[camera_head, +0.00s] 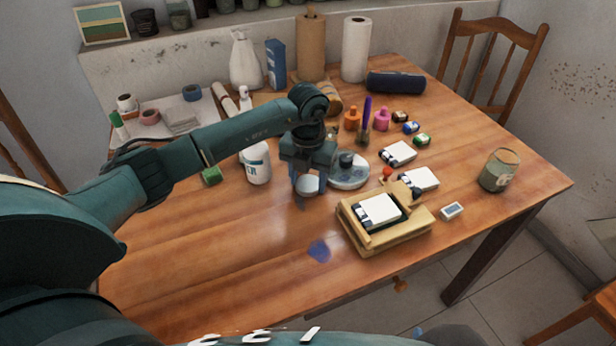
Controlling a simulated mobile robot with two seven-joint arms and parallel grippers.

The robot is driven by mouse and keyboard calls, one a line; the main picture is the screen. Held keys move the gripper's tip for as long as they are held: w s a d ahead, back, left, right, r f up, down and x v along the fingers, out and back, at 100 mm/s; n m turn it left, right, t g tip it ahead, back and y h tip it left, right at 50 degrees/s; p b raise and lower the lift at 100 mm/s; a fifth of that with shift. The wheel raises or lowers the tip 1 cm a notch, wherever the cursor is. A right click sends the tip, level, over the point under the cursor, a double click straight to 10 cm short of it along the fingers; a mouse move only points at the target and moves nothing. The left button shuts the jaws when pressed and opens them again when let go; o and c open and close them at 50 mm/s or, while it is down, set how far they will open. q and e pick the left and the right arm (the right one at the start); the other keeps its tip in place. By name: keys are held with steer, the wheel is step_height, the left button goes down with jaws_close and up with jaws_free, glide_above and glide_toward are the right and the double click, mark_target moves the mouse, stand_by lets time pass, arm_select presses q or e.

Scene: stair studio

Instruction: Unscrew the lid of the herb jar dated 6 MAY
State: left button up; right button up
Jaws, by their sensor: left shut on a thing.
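My left gripper (310,190) points down over the middle of the table, well left of that jar. It is shut on a small whitish round thing (308,184), partly hidden by the fingers; I cannot tell whether this is a lid. My right gripper is not in view.
A wooden stand with a white pad (378,211) is right of my left gripper. A white bottle (257,164) is close on its left, a round pale dish (348,177) close on its right. Paper rolls (356,50) stand behind. The table's front left is clear.

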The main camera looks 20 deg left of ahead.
arm_select(q)
steer(key=shift+f, duration=0.1)
steer(key=o, duration=1.1)
